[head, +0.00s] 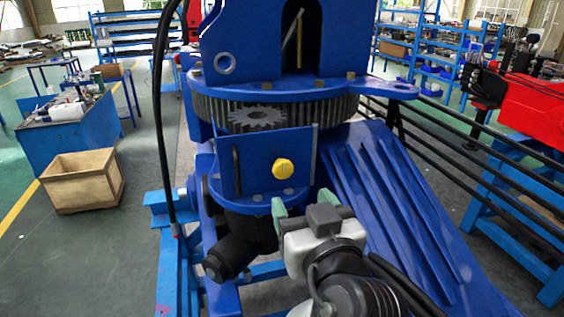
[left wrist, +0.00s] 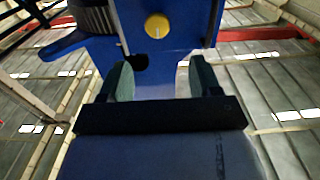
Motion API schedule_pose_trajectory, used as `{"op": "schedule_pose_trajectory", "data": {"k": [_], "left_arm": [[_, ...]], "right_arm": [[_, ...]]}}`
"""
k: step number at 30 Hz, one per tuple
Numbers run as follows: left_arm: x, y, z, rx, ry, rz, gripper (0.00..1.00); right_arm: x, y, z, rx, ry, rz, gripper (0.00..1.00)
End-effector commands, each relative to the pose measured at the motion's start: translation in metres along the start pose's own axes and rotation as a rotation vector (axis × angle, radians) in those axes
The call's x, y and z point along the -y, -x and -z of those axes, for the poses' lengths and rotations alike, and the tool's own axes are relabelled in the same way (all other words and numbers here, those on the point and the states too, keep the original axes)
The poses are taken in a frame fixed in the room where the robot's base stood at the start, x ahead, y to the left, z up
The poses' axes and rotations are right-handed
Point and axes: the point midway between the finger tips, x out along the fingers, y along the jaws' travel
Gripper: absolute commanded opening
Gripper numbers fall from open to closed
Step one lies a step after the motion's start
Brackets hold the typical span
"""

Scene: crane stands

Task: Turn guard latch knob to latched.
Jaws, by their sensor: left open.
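The yellow guard latch knob (head: 283,169) is on the blue guard plate (head: 251,165) below the toothed ring. Its rotation angle is hard to read. In the left wrist view the knob (left wrist: 157,25) shows above and between the fingertips, clear of both. My left gripper (head: 312,204) is in front of and below the knob, slightly to its right in the head view. Its two green fingers are spread apart with nothing held between them, as the left wrist view (left wrist: 161,77) also shows. My right gripper is not in view.
The pinion gear (head: 256,118) and ring gear (head: 330,107) sit just above the plate. A black hose (head: 161,110) hangs at the left. A dark motor housing (head: 240,240) is below the plate. A wooden crate (head: 82,185) stands on the floor at left.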

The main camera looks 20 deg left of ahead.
Motion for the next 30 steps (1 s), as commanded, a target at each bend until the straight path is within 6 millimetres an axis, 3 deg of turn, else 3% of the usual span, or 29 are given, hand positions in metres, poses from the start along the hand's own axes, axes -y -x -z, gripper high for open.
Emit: {"op": "schedule_pose_trajectory", "data": {"k": [9,15,27,30], "left_arm": [[0.001,-0.061,0.004,-0.001,-0.011,0.006,0.64],[0.000,-0.087,0.002,0.000,-0.009,0.002,0.64],[0.000,-0.096,-0.001,0.002,-0.006,0.000,0.64],[0.000,-0.096,-0.001,0.002,-0.006,0.000,0.50]], "right_arm": [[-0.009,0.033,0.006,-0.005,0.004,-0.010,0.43],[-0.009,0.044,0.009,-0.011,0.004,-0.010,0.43],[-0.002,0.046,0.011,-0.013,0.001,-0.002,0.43],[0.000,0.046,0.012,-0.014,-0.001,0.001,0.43]]}}
